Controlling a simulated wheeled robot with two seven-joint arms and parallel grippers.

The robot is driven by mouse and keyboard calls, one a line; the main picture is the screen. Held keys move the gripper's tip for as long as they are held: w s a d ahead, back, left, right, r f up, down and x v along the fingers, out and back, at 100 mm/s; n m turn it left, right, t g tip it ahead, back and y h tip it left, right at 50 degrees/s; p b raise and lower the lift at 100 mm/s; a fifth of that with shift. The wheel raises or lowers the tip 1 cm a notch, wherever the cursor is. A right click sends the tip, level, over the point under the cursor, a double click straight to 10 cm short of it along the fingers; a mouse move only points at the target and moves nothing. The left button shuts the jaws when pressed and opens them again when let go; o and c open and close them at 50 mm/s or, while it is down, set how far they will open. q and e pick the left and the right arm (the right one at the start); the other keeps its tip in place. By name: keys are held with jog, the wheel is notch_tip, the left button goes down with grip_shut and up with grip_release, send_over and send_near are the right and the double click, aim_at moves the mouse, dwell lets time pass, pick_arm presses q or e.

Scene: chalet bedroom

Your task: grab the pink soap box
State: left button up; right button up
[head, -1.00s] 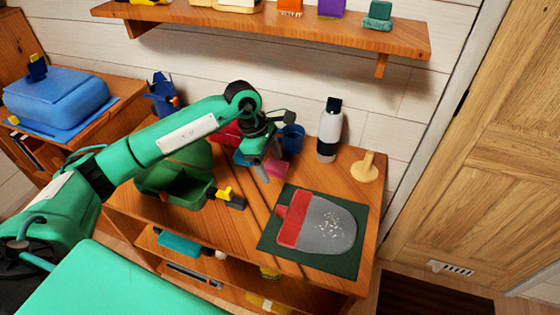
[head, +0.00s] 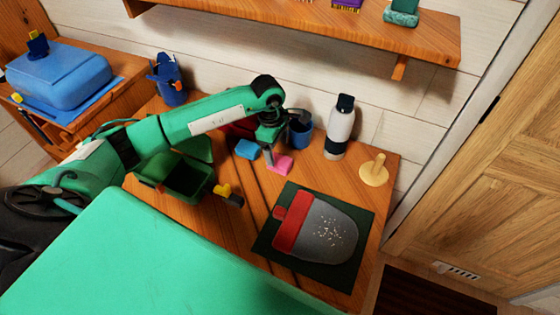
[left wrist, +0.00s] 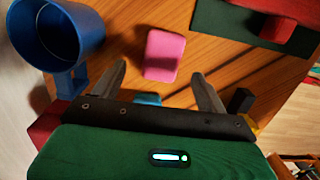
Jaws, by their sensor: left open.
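The pink soap box (head: 283,165) lies flat on the wooden table, in front of the blue mug. In the left wrist view the pink soap box (left wrist: 164,55) shows whole, just beyond the fingertips and between their lines. My left gripper (head: 275,154) points down right by it, at its left and rear in the head view. Its two fingers (left wrist: 163,78) are spread with nothing between them. I cannot tell whether a finger touches the box. My right gripper is in neither view.
The blue mug (head: 300,130) stands close beside my gripper, with a white bottle (head: 340,135) to its right. A small blue block (head: 247,149) lies left of the pink box. A dark green mat (head: 345,275) with a red and grey piece lies in front. A green bin (head: 180,185) stands left.

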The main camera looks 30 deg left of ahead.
aim_at(279, 160)
pick_arm(q)
jog(key=shift+s+d+f+p, duration=0.1)
jog(key=shift+d+f+p, duration=0.1)
jog(key=shift+f+p, duration=0.35)
jog(key=shift+s+d+f+p, duration=0.15)
jog(key=shift+f+p, duration=0.15)
jog(key=shift+f, duration=0.3)
notch_tip(279, 160, down, 2)
jog(key=shift+w+d+f, duration=0.1)
jog(key=shift+d+f, duration=0.05)
jog(key=shift+f, duration=0.05)
jog(key=shift+f+p, duration=0.3)
jog(key=shift+f, duration=0.05)
jog(key=shift+c, duration=0.4)
jog(key=c, duration=1)
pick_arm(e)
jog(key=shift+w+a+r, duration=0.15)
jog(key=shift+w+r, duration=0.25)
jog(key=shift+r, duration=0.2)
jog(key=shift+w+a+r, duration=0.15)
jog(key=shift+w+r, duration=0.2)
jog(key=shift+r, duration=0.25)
